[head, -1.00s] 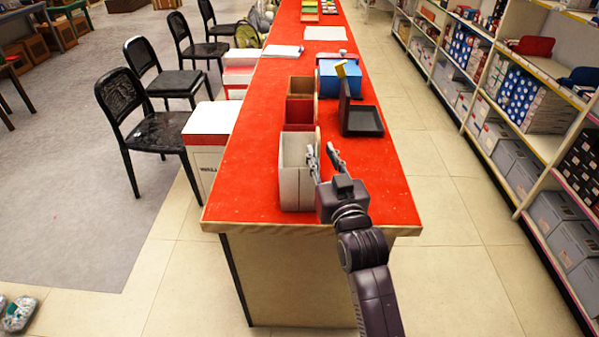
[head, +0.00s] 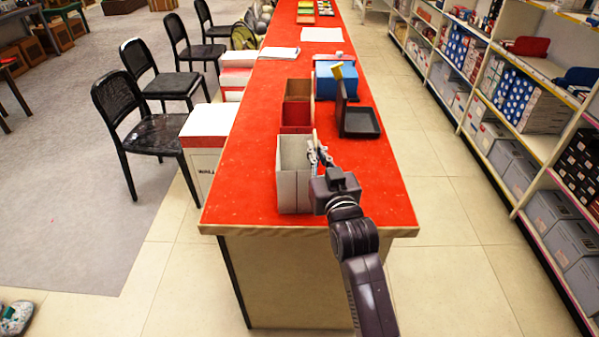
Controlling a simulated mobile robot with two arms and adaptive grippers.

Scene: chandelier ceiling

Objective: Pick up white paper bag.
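The white paper bag (head: 294,192) stands upright and open-topped on the red counter (head: 245,180), near its front end, in the head view. My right gripper (head: 318,150) is at the bag's right side, with its fingers close together at the upper edge of the right wall. It looks shut on that wall; the exact contact is small and partly hidden by the fingers. My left gripper is not in view.
A red bag (head: 296,116) and a brown bag (head: 298,90) stand right behind the white one. A black tray-like box (head: 360,122) and a blue box (head: 336,80) are behind to the right. Black chairs (head: 150,130) line the left; shelves (head: 540,140) stand across the right aisle.

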